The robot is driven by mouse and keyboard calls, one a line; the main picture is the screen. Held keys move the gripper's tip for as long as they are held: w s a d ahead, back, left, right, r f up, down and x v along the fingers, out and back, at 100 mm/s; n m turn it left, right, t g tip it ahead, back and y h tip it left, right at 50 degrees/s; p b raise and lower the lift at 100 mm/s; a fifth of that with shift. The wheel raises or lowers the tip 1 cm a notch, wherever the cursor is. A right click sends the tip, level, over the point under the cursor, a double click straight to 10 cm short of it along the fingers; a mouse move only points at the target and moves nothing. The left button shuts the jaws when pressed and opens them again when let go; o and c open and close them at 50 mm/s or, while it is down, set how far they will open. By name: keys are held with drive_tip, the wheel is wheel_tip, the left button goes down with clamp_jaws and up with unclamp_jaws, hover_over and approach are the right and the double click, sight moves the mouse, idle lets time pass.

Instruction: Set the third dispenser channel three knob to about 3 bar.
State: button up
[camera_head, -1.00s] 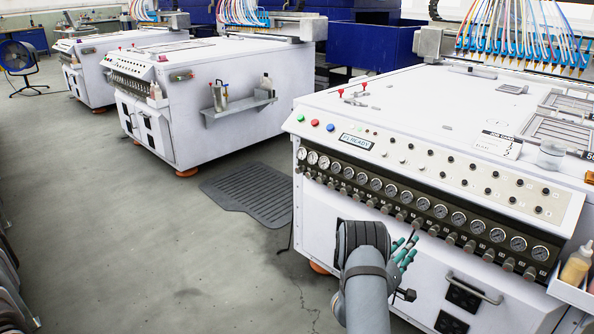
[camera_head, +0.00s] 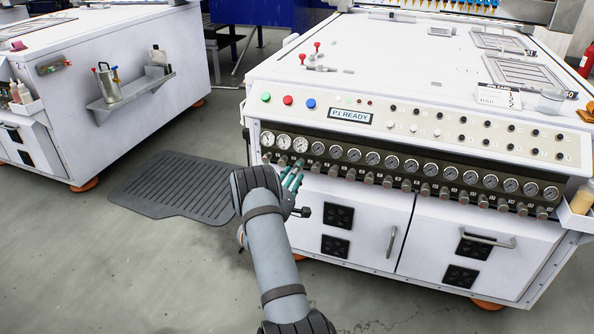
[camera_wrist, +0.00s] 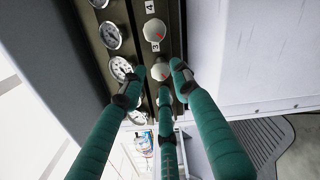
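The dispenser machine (camera_head: 400,215) carries a dark strip of round gauges with a knob below each. My gripper (camera_head: 295,172) is at the left end of this strip, just below the first few gauges. In the wrist view its teal fingers (camera_wrist: 160,74) are spread around a pale knob (camera_wrist: 160,70) with a red mark, apart from it as far as I can tell. A printed 3 stands beside that knob. Another knob (camera_wrist: 155,31) sits above it, near a printed 4. The adjacent gauge (camera_wrist: 121,68) is partly hidden by a finger; its reading is too small to tell.
A sloped panel (camera_head: 420,125) with buttons and a P1 READY display lies above the gauges. Cabinet handles (camera_head: 391,241) project from the machine's front. A black floor mat (camera_head: 172,187) lies left of it. A second white machine (camera_head: 105,80) stands at the left.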

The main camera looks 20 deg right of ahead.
drive_tip(key=x, duration=0.3)
drive_tip(key=shift+w+d, duration=0.1)
drive_tip(key=shift+d, duration=0.05)
drive_tip(key=shift+c, duration=0.5)
clamp_jaws()
